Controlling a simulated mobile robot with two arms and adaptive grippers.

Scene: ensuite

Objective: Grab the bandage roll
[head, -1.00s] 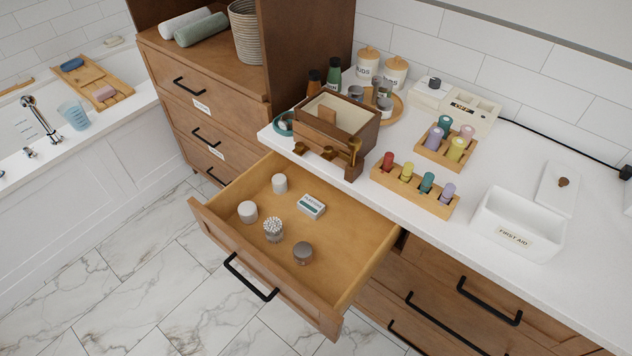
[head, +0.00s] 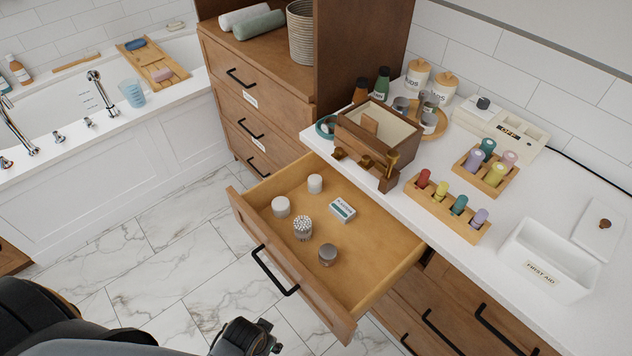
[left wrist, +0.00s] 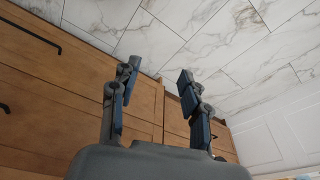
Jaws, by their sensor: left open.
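Two white roll-like cylinders stand in the open drawer (head: 372,277): one nearer the back (head: 315,183), one nearer the left side (head: 281,207). Either may be the bandage roll; I cannot tell which. My left gripper (head: 262,337) shows at the bottom of the head view, in front of and below the drawer front, apart from the rolls. In the left wrist view its two fingers (left wrist: 156,84) are spread and empty, with wooden drawer fronts and marble floor behind. The rolls are not visible there. My right gripper is not in view.
The drawer also holds a plasters box (head: 342,209), a swab jar (head: 303,229) and a grey-brown jar (head: 327,255). The drawer handle (head: 274,272) juts out. The counter bears a wooden box (head: 377,137), bottle racks (head: 447,207) and a first aid bin (head: 548,262).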

